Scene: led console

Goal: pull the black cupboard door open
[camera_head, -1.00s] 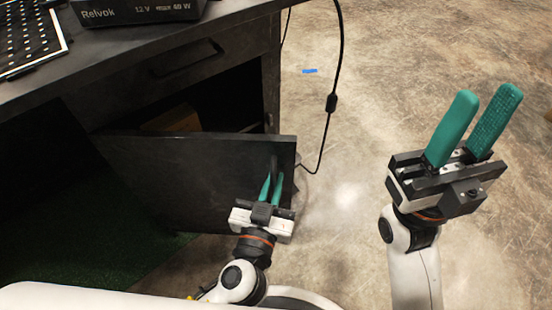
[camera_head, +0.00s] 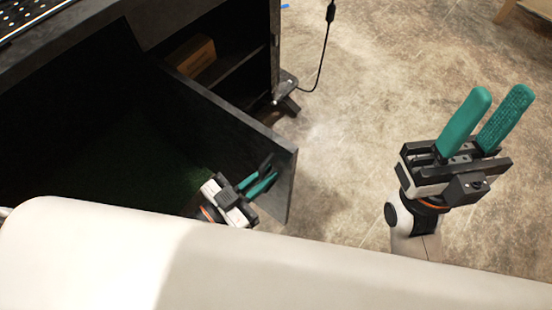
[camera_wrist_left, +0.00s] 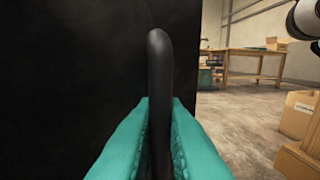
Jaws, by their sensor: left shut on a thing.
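The black cupboard door (camera_head: 215,118) stands swung out from the dark cabinet, its free edge toward the front right in the head view. My left gripper (camera_head: 262,182) is at the door's face near that free edge, shut on the black door handle (camera_head: 265,163). In the left wrist view the curved black handle (camera_wrist_left: 158,75) stands between the teal fingers (camera_wrist_left: 158,125), with the black door face (camera_wrist_left: 75,70) behind it. My right gripper (camera_head: 484,122) is open and empty, held over the floor at the right, its teal fingers pointing up.
The cabinet interior shows a shelf and a brown box (camera_head: 190,57). A black cable (camera_head: 325,45) hangs by the cabinet's right side, near a dark foot (camera_head: 287,92). The concrete floor right of the door is clear. The left wrist view shows cardboard boxes (camera_wrist_left: 299,113) and a wooden table (camera_wrist_left: 245,52).

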